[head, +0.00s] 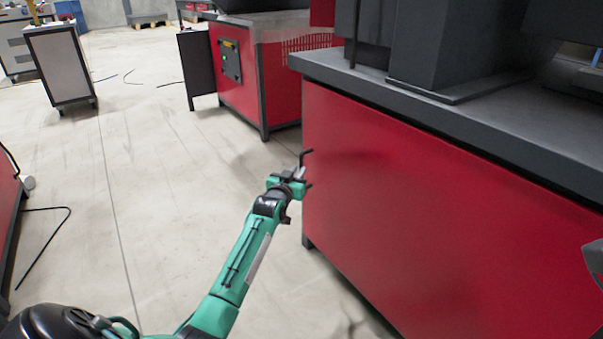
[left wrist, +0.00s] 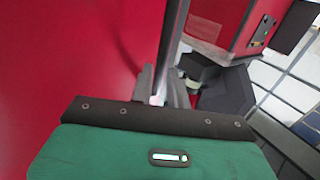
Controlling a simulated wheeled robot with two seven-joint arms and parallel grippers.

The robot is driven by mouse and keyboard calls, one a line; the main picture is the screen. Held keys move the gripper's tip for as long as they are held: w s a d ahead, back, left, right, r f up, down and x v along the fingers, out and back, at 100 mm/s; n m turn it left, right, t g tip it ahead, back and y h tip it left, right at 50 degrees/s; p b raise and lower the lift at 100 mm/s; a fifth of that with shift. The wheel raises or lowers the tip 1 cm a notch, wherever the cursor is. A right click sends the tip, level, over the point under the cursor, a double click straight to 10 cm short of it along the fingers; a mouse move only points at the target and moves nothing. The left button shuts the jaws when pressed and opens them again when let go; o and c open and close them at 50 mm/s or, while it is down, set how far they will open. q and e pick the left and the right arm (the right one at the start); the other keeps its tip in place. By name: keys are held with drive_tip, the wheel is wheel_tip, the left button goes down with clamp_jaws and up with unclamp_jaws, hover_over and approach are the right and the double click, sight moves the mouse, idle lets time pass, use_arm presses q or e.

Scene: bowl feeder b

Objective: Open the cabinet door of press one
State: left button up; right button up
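The press cabinet's large red front panel (head: 400,205) stands at the right in the head view and looks flush with the cabinet. A dark bar handle (head: 306,152) stands off its left edge; in the left wrist view the handle (left wrist: 175,45) runs down between my fingers. My left gripper (head: 299,173) is at this handle, and in the left wrist view its two grey fingers (left wrist: 161,92) sit close on either side of the bar, seemingly shut on it. The fingertips' contact is partly hidden.
A grey worktop (head: 480,110) with dark press parts overhangs the cabinet. Another red machine (head: 285,85) with a control panel stands behind. A grey-sided cart (head: 60,65) is at the far left. The concrete floor (head: 165,190) left of the cabinet is mostly clear, with a black cable (head: 55,235).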

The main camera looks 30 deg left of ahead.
sight(301, 167)
use_arm(q)
drive_tip(key=shift+w+a+b, duration=0.2)
drive_tip(key=shift+w+b, duration=0.2)
drive_tip(key=shift+w, duration=0.5)
drive_tip(key=shift+w+a+b, duration=0.15)
drive_tip(key=shift+w+b, duration=0.2)
drive_tip(key=shift+w, duration=0.55)
clamp_jaws()
